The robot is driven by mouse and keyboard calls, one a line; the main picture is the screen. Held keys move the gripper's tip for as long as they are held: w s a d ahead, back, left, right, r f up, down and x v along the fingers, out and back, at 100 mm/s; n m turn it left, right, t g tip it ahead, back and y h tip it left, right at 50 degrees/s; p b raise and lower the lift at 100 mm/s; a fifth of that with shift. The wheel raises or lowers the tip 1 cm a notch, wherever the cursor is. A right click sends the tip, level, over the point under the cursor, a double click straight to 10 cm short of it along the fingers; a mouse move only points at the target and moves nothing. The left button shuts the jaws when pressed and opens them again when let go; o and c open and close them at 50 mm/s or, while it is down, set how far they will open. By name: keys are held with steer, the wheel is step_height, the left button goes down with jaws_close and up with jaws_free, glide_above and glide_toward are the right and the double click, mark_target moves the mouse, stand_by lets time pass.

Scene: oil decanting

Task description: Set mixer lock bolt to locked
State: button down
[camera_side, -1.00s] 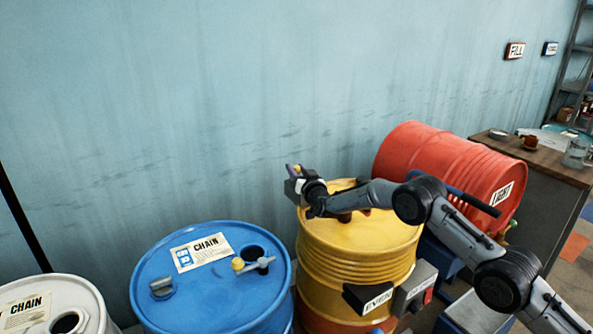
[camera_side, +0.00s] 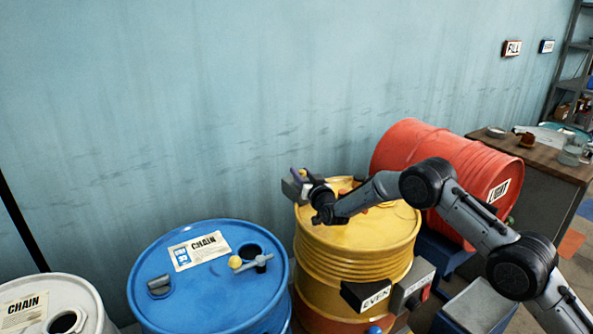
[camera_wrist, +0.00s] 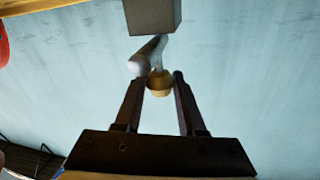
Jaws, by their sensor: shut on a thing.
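The mixer lock bolt shows in the wrist view as a pale bar with a yellow knob (camera_wrist: 160,84), next to a grey block (camera_wrist: 152,14). My gripper (camera_wrist: 157,77) has a finger on each side of the knob and is shut on it. In the side view, my gripper (camera_side: 299,174) is at the back left rim of the yellow drum (camera_side: 355,235), by a grey box (camera_side: 290,190). The bolt itself is hidden there by my gripper. How far the bolt is turned or slid is hard to tell.
A blue drum (camera_side: 205,290) with a small yellow-knobbed handle (camera_side: 250,263) stands left. A white drum (camera_side: 82,293) is at the far left. A red drum (camera_side: 420,150) lies behind my arm. The wall (camera_side: 200,90) is close behind; air above the drums is clear.

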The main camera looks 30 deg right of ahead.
steer(key=shift+s, duration=0.45)
steer(key=c, duration=0.5)
jaws_free()
steer(key=s+a, duration=0.1)
steer(key=s, duration=0.3)
steer(key=s+a, duration=0.1)
steer(key=s, duration=0.8)
steer(key=shift+s+a, duration=0.35)
steer(key=shift+a, duration=0.05)
